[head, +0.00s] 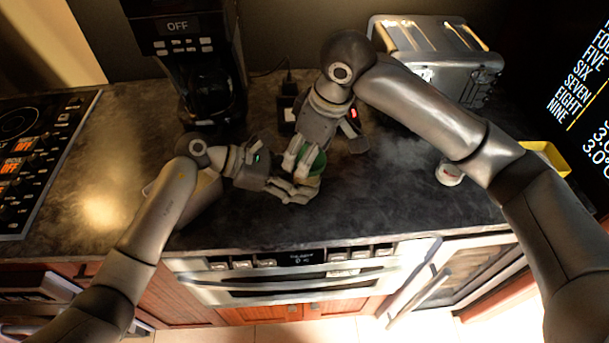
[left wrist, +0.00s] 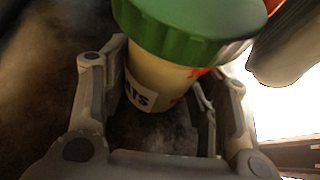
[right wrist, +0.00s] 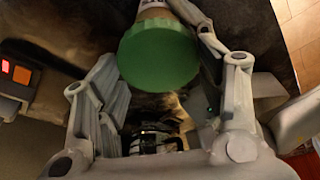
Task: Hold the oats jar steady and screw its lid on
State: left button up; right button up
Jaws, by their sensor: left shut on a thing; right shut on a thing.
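The oats jar (left wrist: 158,82) is cream with a dark-on-white label, partly readable in the left wrist view. Its ribbed green lid (left wrist: 190,30) sits on top of it; how tightly it is seated cannot be told. My left gripper (head: 292,190) is shut on the jar body, one finger on each side, over the counter. My right gripper (head: 303,160) comes down from above and is shut on the green lid, which also shows in the head view (head: 314,161). In the right wrist view the lid (right wrist: 158,55) lies at the fingertips, hiding most of the jar.
A coffee maker (head: 205,60) stands at the back left and a metal toaster (head: 425,45) at the back right. A small white container (head: 449,174) and a yellow one (head: 547,155) lie to the right. The cooktop (head: 35,150) is at left.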

jog(key=m, duration=0.3)
jog(key=shift+s+a+f+h, duration=0.2)
jog(key=shift+s+f+h, duration=0.1)
jog(key=shift+s, duration=0.05)
jog(key=m+h, duration=0.1)
jog(key=m, duration=0.3)
jog(key=shift+t, duration=0.4)
jog(key=m, duration=0.3)
jog(key=shift+r+m+h, duration=0.1)
jog(key=shift+m+h, duration=0.2)
jog(key=shift+h, duration=0.1)
jog(key=m+h, duration=0.1)
jog(key=m, duration=0.2)
jog(key=shift+w+m, duration=0.15)
jog(key=shift+m, duration=0.15)
jog(key=shift+c, duration=0.2)
jog(key=o, duration=1)
jog(key=shift+d, duration=0.1)
jog(key=shift+c, duration=0.2)
jog(key=shift+o, duration=0.2)
jog(key=shift+w, duration=0.2)
jog(key=shift+r, duration=0.1)
